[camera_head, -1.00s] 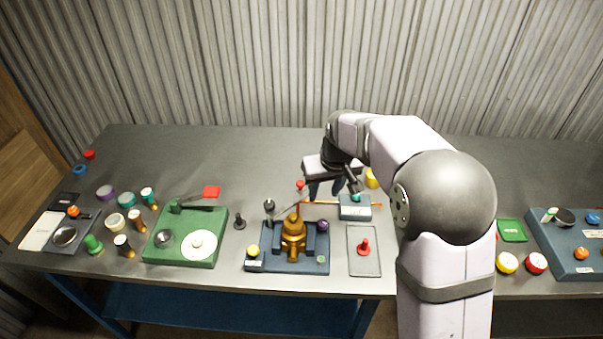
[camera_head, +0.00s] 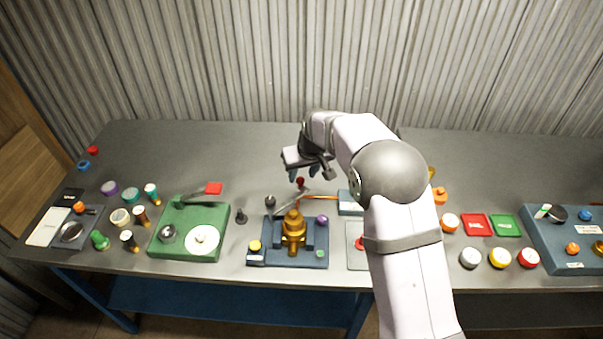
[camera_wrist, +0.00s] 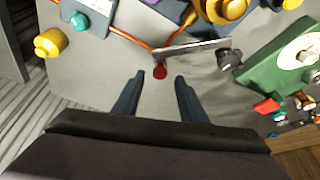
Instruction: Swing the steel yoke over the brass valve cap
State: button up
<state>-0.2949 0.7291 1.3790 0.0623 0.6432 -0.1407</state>
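The brass valve cap (camera_head: 294,226) stands upright on a dark blue base (camera_head: 314,256); part of it shows at the top edge of the wrist view (camera_wrist: 226,8). The steel yoke (camera_wrist: 185,48) appears as a thin silver bar just behind the valve, off to the side of the cap. A red knob (camera_wrist: 160,71) is by one end of the bar and also shows in the head view (camera_head: 300,182). My gripper (camera_wrist: 158,80) is open and empty, its two fingers apart with the red knob ahead between them. The knob is not gripped.
A dark knob (camera_wrist: 229,59) is near the bar's other end. An orange rod (camera_wrist: 133,39) runs close by towards a blue-grey block with a teal knob (camera_wrist: 79,21). A green base (camera_head: 210,220) stands left of the valve. The bench behind is mostly clear.

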jog(key=shift+p+x, duration=0.35)
jog(key=shift+x, duration=0.9)
grip_shut()
